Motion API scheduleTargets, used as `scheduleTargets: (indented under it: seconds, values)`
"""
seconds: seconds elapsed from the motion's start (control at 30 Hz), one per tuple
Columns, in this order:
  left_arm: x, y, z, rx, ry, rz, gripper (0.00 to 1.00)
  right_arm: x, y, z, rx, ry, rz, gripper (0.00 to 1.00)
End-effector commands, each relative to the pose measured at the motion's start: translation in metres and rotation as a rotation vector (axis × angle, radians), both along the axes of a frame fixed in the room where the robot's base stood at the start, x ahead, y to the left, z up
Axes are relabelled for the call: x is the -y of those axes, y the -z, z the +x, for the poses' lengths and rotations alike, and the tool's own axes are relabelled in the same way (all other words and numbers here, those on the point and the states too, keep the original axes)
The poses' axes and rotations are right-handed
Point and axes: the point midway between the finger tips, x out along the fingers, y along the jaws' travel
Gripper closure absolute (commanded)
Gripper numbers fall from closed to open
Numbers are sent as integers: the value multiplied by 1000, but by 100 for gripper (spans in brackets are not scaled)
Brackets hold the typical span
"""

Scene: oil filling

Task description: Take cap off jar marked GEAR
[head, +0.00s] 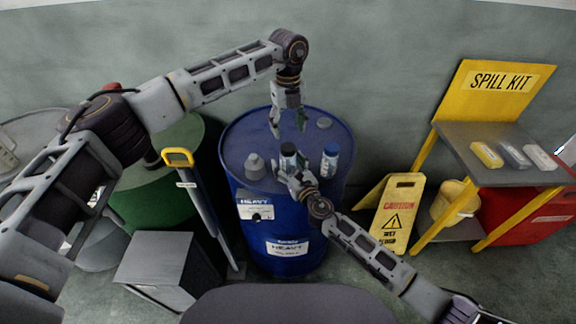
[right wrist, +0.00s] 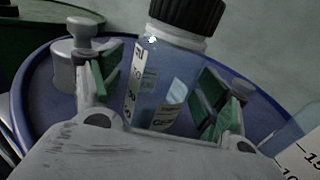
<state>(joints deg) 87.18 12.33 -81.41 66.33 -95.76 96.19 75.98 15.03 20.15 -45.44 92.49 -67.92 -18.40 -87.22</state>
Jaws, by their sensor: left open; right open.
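The jar with a black cap (head: 288,149) stands upright on the blue drum. In the right wrist view its clear body (right wrist: 168,85) carries a white label that appears to begin with "GE", and the black ribbed cap (right wrist: 187,14) sits on its neck. My right gripper (head: 292,170) is open, low at the near side of this jar. Its green-padded fingers (right wrist: 165,95) are on either side of the body, with gaps visible. My left gripper (head: 288,122) is open and empty, pointing down above and behind the jar; its exact height over the cap is unclear.
A second jar (head: 330,160) stands close on the right. A grey knobbed fitting (head: 254,166) is on the left of the drum top (head: 232,143), and a low grey cap (head: 324,123) at the back. A yellow wet-floor sign (head: 398,210) and spill kit stand (head: 480,135) are farther right.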

Motion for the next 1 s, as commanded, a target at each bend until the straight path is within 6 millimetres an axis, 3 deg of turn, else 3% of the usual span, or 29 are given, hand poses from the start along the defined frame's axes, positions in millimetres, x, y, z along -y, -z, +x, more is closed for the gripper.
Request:
scheduleTargets:
  seconds: [0.07, 0.63, 1.0]
  values:
    - [0, 0, 0, 0, 0, 0, 39, 0, 0, 0, 0, 0, 0, 24]
    - [0, 0, 0, 0, 0, 0, 39, 0, 0, 0, 0, 0, 0, 98]
    - [0, 0, 0, 0, 77, 0, 39, 0, 0, 0, 0, 0, 0, 100]
